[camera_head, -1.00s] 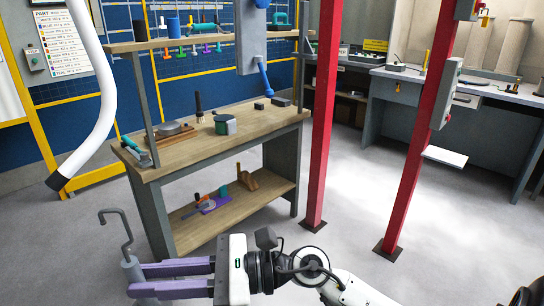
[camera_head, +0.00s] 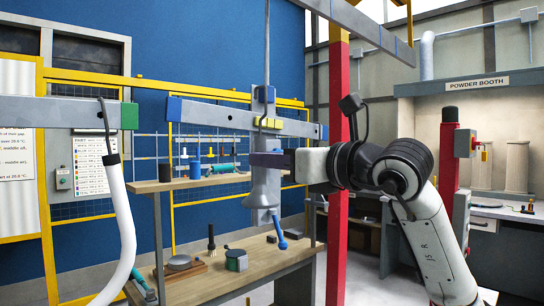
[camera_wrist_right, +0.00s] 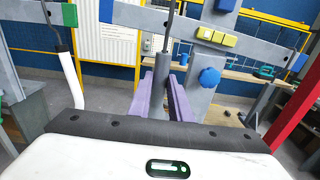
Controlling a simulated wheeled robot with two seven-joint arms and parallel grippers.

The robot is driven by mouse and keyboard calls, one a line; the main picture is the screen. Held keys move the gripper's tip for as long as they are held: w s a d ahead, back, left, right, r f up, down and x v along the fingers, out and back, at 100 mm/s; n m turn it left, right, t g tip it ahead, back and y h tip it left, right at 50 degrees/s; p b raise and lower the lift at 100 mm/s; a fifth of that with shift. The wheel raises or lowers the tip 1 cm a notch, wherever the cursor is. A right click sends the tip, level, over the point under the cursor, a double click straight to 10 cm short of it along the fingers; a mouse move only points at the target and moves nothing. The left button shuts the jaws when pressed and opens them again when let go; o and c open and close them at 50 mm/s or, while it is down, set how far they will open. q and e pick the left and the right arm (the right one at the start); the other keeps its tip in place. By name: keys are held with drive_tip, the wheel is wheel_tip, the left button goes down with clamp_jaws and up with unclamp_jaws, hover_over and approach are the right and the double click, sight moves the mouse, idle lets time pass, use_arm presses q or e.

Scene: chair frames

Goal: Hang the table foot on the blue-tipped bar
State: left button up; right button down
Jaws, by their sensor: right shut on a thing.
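The table foot (camera_head: 262,193) is a grey flared piece with a thin hook rod (camera_head: 267,50) rising from it past the top edge of the head view, so the hook's upper end is hidden. My right gripper (camera_head: 270,160) has purple fingers shut on the foot's neck; they also grip the grey neck (camera_wrist_right: 162,72) in the right wrist view. The grey bar with blue tips (camera_head: 215,115) runs across behind the rod, with a yellow block (camera_head: 296,128) near its middle. My left gripper is out of view.
A green-tipped bar (camera_head: 60,112) at left carries a hanging white curved tube (camera_head: 121,210). A workbench (camera_head: 215,278) with a shelf stands below. A red post (camera_head: 335,200) rises just behind my right arm. A grey beam (camera_head: 362,28) crosses overhead.

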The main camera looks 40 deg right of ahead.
drive_tip(key=shift+s+d+r, duration=0.15)
drive_tip(key=shift+d+r, duration=0.05)
drive_tip(key=shift+r, duration=0.1)
drive_tip(key=shift+s, duration=0.1)
drive_tip(key=shift+w, duration=0.5)
drive_tip(key=w, duration=0.3)
drive_tip(key=shift+w+a+f+p, duration=0.15)
drive_tip(key=shift+a+f+p, duration=0.1)
drive_tip(key=shift+p, duration=0.15)
drive_tip(key=shift+w+f, duration=0.15)
drive_tip(key=shift+w, duration=0.4)
drive_tip(key=shift+w, duration=0.2)
idle(0.4)
